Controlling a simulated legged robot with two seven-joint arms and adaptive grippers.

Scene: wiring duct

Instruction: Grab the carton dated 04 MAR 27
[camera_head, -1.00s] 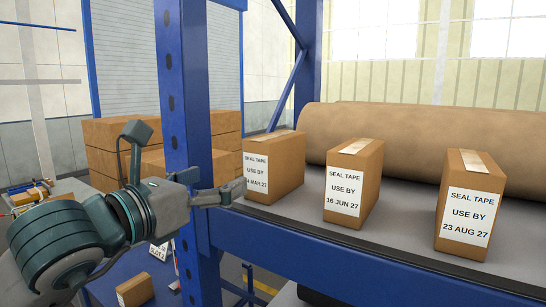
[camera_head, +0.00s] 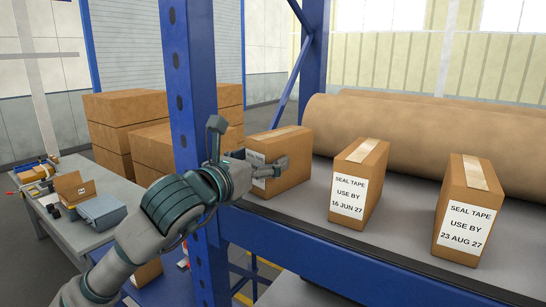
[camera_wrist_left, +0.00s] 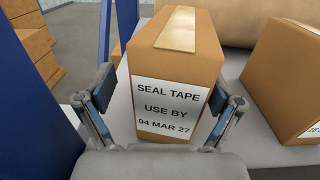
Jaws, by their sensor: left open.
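The carton dated 04 MAR 27 (camera_head: 290,180) stands upright on the grey shelf (camera_head: 400,225), at the left of a row of three. In the left wrist view the carton (camera_wrist_left: 175,65) faces me with its label readable, between the two open fingers of my left gripper (camera_wrist_left: 160,105). Gaps seem to remain beside the carton. In the head view my left gripper (camera_head: 270,172) is in front of the carton and hides most of its label. My right gripper is not in view.
Cartons dated 16 JUN 27 (camera_head: 357,185) and 23 AUG 27 (camera_head: 467,212) stand to the right on the shelf. A blue upright (camera_head: 188,90) is close beside my left arm. A large brown roll (camera_head: 400,135) lies behind. A cluttered table (camera_head: 75,235) is at left.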

